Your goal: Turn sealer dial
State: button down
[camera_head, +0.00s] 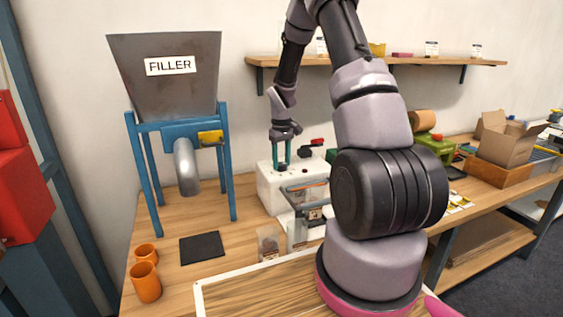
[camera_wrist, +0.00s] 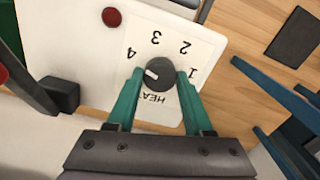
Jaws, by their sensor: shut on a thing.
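The sealer (camera_head: 272,195) is a white box on the bench, beside the filler. In the wrist view its white top (camera_wrist: 75,40) carries a black round dial (camera_wrist: 162,66) with a white pointer mark. The labels 1 to 4 run around the dial, with HEAT on the near side. The pointer mark faces left, roughly toward the 4. My gripper (camera_wrist: 161,82) has its green fingers on both sides of the dial, shut on it. In the head view my gripper (camera_head: 289,157) reaches down onto the sealer's top; the dial is hidden there.
The filler (camera_head: 165,90) stands left on blue legs. A dark mat (camera_head: 202,248) and orange cups (camera_head: 146,281) lie near it. A red button (camera_wrist: 112,17) and a black block (camera_wrist: 62,94) sit near the dial. A wood-topped tray (camera_head: 255,290) is in front.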

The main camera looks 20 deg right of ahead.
aim_at(282, 163)
jog(key=shift+n, duration=0.3)
jog(key=shift+c, duration=1.5)
grip_release()
notch_tip(282, 163, up, 11)
